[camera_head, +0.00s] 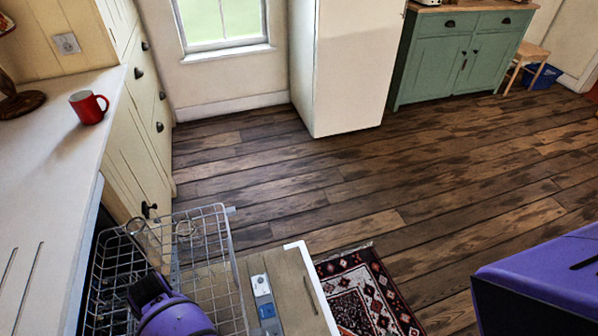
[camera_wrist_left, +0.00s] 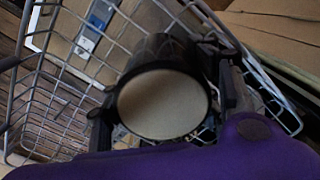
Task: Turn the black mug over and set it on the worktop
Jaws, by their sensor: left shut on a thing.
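The black mug (camera_wrist_left: 140,52) is between the fingers of my left gripper (camera_wrist_left: 165,106) in the left wrist view. Its dark side shows around a pale round end facing the camera; I cannot tell whether this is its base or its inside. The gripper is shut on it, one finger on each side. In the head view my purple left arm reaches down over the wire rack and hides the mug. The pale worktop (camera_head: 45,185) runs along the left, above the rack. My right gripper is not in view.
The wire dish rack (camera_head: 215,262) is pulled out, with the open dishwasher door (camera_head: 290,290) beside it. A red mug (camera_head: 89,107) stands on the worktop near a dark wooden lamp base (camera_head: 20,104). The worktop in front of the red mug is clear.

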